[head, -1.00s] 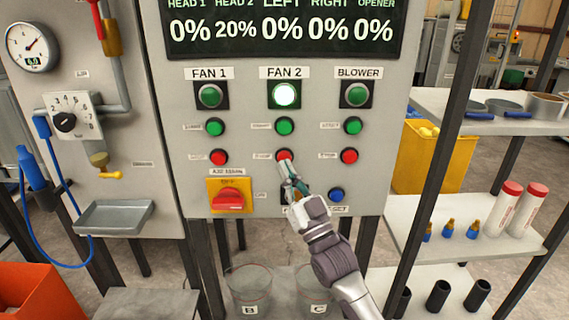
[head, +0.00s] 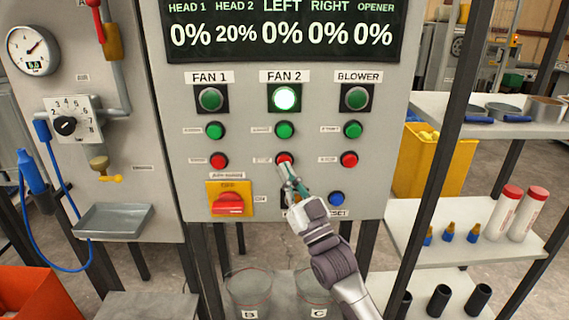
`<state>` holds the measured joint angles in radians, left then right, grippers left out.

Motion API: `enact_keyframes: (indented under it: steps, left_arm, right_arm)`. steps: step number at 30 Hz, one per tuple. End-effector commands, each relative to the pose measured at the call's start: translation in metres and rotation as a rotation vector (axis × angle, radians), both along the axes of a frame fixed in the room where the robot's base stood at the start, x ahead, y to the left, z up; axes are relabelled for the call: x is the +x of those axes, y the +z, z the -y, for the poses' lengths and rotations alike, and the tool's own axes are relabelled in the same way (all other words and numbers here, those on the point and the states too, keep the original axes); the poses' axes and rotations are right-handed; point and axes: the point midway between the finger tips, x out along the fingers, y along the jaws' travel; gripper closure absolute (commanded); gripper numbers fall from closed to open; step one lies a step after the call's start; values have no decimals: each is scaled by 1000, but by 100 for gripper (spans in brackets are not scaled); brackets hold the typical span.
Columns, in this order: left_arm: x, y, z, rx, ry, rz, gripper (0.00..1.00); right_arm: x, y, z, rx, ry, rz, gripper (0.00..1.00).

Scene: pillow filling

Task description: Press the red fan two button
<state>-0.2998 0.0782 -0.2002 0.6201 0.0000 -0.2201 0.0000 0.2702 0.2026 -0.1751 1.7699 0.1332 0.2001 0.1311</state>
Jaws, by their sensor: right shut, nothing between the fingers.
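The red fan two button (head: 284,158) sits in the FAN 2 column of the grey control panel (head: 190,285), below a green button (head: 285,130). The FAN 2 lamp (head: 285,97) at the top of that column is lit bright. My right gripper (head: 284,168) is shut and empty. Its fingertips are at the lower edge of the red button and overlap it in the picture. I cannot tell whether they touch it or press it in. My left gripper is not in view.
The FAN 1 red button (head: 219,160) and BLOWER red button (head: 349,159) flank the column. A red rotary switch on a yellow plate (head: 230,198) is lower left, a blue button (head: 336,198) lower right. Shelves (head: 395,205) stand at right.

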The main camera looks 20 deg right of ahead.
Motion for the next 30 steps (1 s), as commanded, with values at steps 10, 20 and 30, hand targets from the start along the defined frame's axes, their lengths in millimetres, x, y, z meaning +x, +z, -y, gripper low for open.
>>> enact_keyframes:
  steps: [10, 20, 30]
  left_arm:
    - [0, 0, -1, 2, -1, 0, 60]
    - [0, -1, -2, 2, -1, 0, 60]
    - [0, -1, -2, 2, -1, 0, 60]
  right_arm:
    - [0, 0, 0, 0, 0, 0, 100]
    - [5, 0, 1, 0, 0, 1, 100]
    - [8, 0, 2, 0, 0, 0, 100]
